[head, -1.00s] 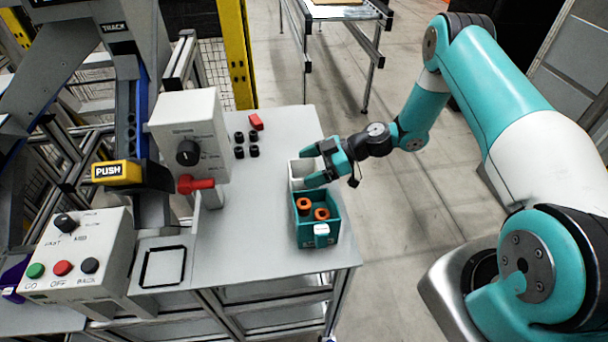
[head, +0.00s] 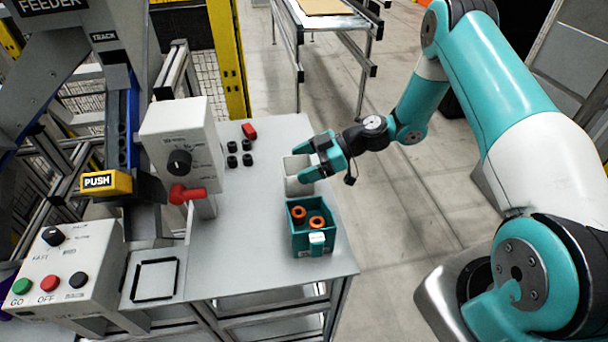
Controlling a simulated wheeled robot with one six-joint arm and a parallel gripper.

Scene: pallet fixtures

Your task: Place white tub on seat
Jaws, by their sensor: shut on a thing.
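The white tub (head: 292,183) is a small open box near the right edge of the grey table, just behind the teal bin. My gripper (head: 304,162) reaches in from the right and is shut on the tub, its teal fingers at the tub's right side. I cannot tell whether the tub touches the table or is slightly raised. A black square outline (head: 155,280) on a pale plate at the table's front left looks like the seat; it is empty.
The teal bin (head: 325,240) holds orange rings (head: 299,213). The table's front middle is clear.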

